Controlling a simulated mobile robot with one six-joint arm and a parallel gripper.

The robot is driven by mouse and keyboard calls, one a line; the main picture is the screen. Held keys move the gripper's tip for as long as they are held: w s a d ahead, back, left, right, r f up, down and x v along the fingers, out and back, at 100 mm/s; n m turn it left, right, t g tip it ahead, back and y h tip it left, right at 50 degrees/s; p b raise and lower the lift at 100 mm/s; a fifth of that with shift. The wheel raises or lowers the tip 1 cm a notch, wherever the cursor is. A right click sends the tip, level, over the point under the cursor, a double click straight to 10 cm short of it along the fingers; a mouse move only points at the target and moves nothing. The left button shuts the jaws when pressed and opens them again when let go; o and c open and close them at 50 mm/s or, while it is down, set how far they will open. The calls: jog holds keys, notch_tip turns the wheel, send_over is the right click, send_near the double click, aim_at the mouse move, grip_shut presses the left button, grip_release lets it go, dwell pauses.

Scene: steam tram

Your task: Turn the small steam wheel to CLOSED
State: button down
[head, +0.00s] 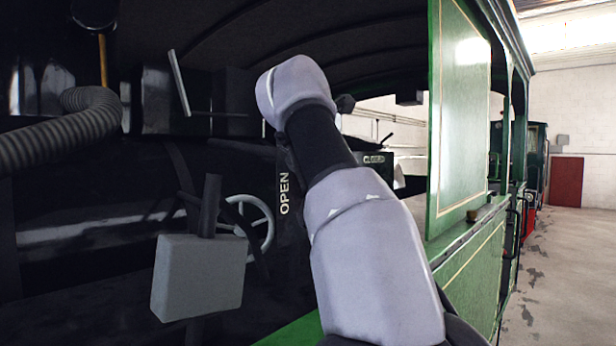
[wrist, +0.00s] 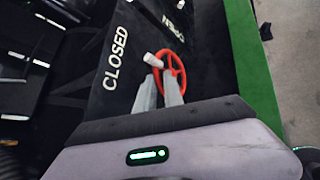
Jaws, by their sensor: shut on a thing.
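The small steam wheel (wrist: 181,66) is red and spoked, and shows in the wrist view just beyond my fingertips. A short white handle (wrist: 152,60) stands at its left side, toward the white word CLOSED (wrist: 116,60). The word OPEN (wrist: 174,19) is above the wheel. My gripper (wrist: 159,77) is shut on the handle, with its fingers partly covering the wheel's lower left. In the head view my arm hides the gripper and the red wheel.
In the head view, a grey spoked wheel (head: 266,229) and a grey box (head: 198,277) are at the lower left. A ribbed hose (head: 85,125) crosses the left edge. The green cab side (head: 463,120) is close on the right, with open floor (head: 560,275) beyond.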

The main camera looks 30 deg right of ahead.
jog(key=shift+d+r, duration=0.1)
jog(key=shift+r, duration=0.3)
dwell(0.3)
jog(key=c, duration=1.6)
grip_release()
jog(key=shift+o, duration=0.3)
jog(key=shift+w+f, duration=0.1)
jog(key=shift+w, duration=0.1)
jog(key=shift+d+f, duration=0.1)
